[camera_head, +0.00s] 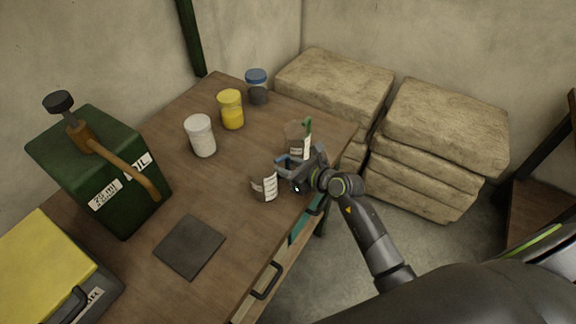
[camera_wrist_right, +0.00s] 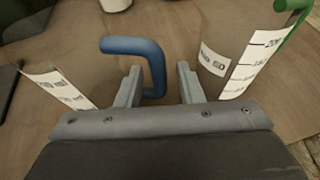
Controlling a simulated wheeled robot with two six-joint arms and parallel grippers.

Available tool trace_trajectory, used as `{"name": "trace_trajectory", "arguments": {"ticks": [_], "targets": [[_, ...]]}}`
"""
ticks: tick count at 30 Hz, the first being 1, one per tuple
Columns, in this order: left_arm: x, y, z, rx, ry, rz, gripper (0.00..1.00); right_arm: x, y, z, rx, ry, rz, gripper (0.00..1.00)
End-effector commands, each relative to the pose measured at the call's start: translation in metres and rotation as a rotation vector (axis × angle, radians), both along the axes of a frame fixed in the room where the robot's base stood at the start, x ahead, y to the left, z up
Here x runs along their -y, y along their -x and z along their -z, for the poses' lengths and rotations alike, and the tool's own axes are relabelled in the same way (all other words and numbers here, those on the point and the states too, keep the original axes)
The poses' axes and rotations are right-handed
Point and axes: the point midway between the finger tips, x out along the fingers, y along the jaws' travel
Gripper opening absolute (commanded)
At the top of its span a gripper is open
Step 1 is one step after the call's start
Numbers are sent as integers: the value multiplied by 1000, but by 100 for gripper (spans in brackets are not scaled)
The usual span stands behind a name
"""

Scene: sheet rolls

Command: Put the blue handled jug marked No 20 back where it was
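The blue-handled jug (camera_head: 257,186) stands near the table's right edge in the head view. It is brownish and see-through with a white label whose mark I cannot read. Its blue handle (camera_wrist_right: 150,62) lies between the fingers of my right gripper (camera_wrist_right: 157,85) in the right wrist view. The fingers stand apart, with a gap visible beside the handle. In the head view my right gripper (camera_head: 292,172) is low over the table, between this jug and a green-handled jug (camera_head: 293,138). My left gripper is not in view.
A dark square mat (camera_head: 190,246) lies bare on the wooden table. White (camera_head: 201,137), yellow (camera_head: 231,112) and blue-lidded (camera_head: 257,88) jars stand behind. Stacked sacks (camera_head: 430,120) stand beyond the table.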

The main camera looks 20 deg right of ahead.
Motion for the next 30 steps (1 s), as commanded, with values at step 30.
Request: {"name": "trace_trajectory", "arguments": {"ticks": [30], "targets": [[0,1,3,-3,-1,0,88,49,97,-47,0,1,0,34]]}}
